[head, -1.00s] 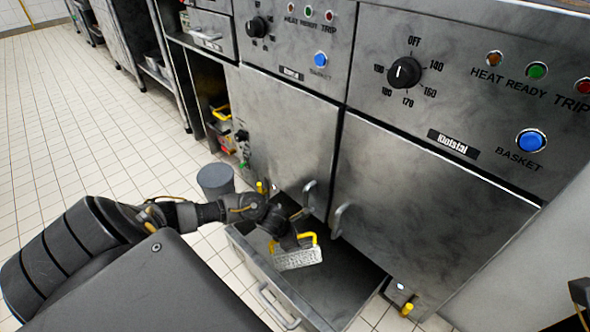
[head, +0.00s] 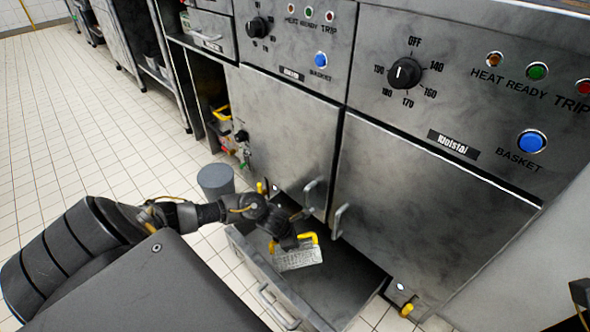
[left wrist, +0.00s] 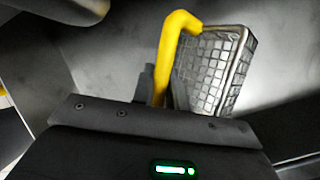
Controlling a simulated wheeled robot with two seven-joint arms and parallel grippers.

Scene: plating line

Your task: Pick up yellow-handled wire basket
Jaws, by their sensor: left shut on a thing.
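The wire basket (head: 298,259) is a small silver mesh basket with a yellow handle (head: 307,237). My left gripper (head: 291,241) is shut on the yellow handle, and the basket hangs at it over the open drawer (head: 330,290). In the left wrist view the yellow handle (left wrist: 172,50) rises from behind the dark gripper body, with the mesh basket (left wrist: 208,75) to its right.
Steel fryer cabinets with dials (head: 404,73) and closed doors (head: 420,215) stand behind and right of the drawer. A grey bin (head: 215,180) stands on the tiles left of it. The tiled floor (head: 80,130) at the left is clear.

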